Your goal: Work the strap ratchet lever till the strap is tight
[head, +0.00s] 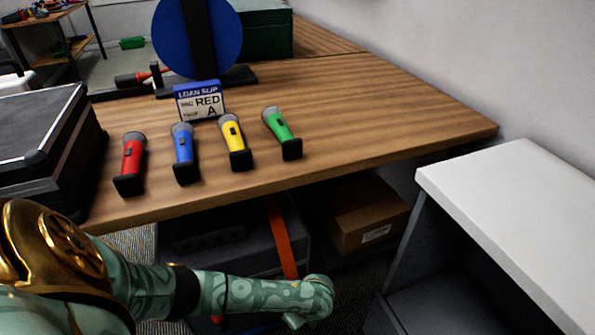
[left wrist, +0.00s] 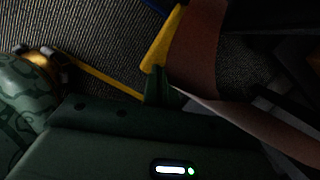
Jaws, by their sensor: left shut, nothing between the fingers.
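An orange strap (head: 281,238) runs down over the grey case (head: 200,240) under the table, and my left forearm hides its lower part. In the dark left wrist view a reddish-brown band (left wrist: 195,50) looks like the strap. A yellow piece (left wrist: 162,42) lies along its edge and may be the ratchet lever; its end is close to my left gripper (left wrist: 158,88). The fingers are shut and hold nothing; I cannot tell whether they touch the yellow piece. In the head view the fingers are not clearly seen.
The table (head: 360,110) carries a red microphone (head: 132,160), others in blue, yellow and green, a loan slip sign (head: 200,101) and a black case (head: 45,140). A cardboard box (head: 368,215) sits beneath it. A white-topped unit (head: 520,215) stands at right.

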